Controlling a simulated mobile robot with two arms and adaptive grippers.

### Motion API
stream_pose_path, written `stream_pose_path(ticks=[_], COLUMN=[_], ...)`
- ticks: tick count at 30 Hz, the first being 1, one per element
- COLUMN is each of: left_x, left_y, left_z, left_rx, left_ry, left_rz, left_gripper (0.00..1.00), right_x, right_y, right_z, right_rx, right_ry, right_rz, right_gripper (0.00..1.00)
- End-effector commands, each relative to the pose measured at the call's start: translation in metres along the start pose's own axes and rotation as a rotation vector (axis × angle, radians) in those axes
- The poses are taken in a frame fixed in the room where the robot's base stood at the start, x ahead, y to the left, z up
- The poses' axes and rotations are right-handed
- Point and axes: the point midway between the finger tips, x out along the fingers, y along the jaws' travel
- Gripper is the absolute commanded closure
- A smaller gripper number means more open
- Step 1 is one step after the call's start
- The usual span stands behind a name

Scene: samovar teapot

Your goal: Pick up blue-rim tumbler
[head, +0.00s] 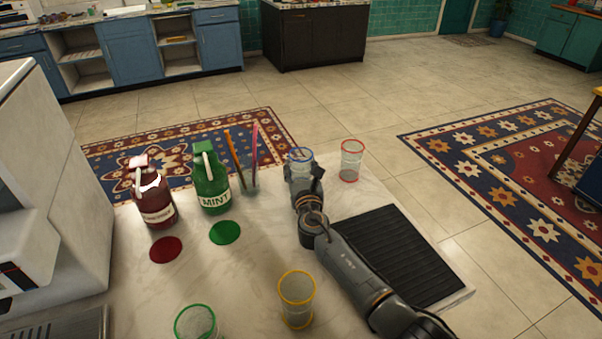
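The blue-rim tumbler (300,156) is a clear glass with a blue ring at its top. It stands about upright near the far edge of the pale table. My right gripper (304,182), on the arm from the lower right, is at this tumbler, on its near side. One dark finger shows along the tumbler's right side. The gripper hides the tumbler's lower part, so I cannot tell whether the fingers are closed on it or whether its base touches the table. My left gripper is not in view.
A red-rim tumbler (351,162) stands close on the right. Yellow-rim (297,300) and green-rim (196,322) tumblers stand at the front. A green mint bottle (211,185), a dark red bottle (156,205) and straws (236,160) stand left. A black ribbed mat (395,255) lies right.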

Motion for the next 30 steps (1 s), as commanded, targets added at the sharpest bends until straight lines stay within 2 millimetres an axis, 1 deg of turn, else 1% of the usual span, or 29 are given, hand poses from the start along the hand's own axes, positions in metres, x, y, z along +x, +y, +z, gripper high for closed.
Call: stream_pose_path(ticks=[1,3,11,16,18,21,23,24,27,29,30], left_x=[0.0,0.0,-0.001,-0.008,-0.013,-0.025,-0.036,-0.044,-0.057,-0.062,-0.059], left_y=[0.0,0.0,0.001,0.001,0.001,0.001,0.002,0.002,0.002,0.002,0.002], left_z=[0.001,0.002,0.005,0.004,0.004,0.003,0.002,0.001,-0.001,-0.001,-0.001], left_rx=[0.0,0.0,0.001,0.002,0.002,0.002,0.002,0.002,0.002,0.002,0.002], left_ry=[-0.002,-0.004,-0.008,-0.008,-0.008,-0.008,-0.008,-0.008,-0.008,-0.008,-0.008], left_rz=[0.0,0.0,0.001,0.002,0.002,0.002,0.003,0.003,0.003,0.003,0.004], left_gripper=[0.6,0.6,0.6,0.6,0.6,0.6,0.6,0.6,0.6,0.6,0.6], right_x=[0.0,0.0,0.0,0.0,0.0,-0.001,-0.011,-0.018,-0.037,-0.048,-0.058], right_y=[0.0,0.0,0.0,-0.001,-0.001,-0.001,0.004,0.008,0.017,0.022,0.027], right_z=[0.0,0.0,0.001,0.012,0.021,0.041,0.052,0.063,0.088,0.102,0.1], right_rx=[0.0,0.0,0.0,0.0,0.0,0.002,0.003,0.004,0.005,0.003,0.003], right_ry=[0.0,0.0,0.0,-0.002,-0.002,-0.002,-0.001,-0.001,-0.003,-0.002,0.001], right_rz=[0.0,0.0,0.0,0.0,-0.001,0.0,0.003,0.003,0.004,0.004,0.004], right_gripper=[0.69,0.8,0.81,0.81,0.81,0.81,0.81,0.81,0.81,0.81,0.81])
